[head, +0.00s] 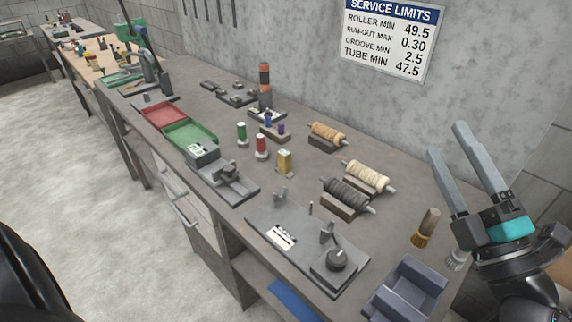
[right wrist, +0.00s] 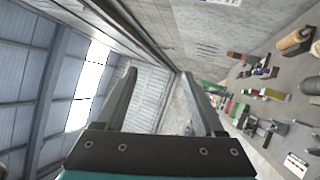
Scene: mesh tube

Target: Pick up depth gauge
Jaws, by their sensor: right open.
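My right gripper (head: 447,140) is at the right of the head view, raised above the right end of the workbench, fingers pointing up. Its two grey fingers are apart with nothing between them, also in the right wrist view (right wrist: 158,76). I cannot tell for sure which item is the depth gauge. Candidates on the bench are a small yellow block-shaped piece (head: 285,160) and a grey fixture with a pale display (head: 204,152). A flat plate with a round black knob (head: 337,259) lies nearer the front edge. The gripper touches none of these. My left gripper is not in view.
Rollers on cradles (head: 366,177), a blue-grey open bin (head: 405,292) and a wooden-handled brush (head: 427,227) stand on the bench's right half. Red (head: 165,114) and green (head: 190,134) trays lie further left. A concrete wall with a limits sign (head: 389,37) is behind.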

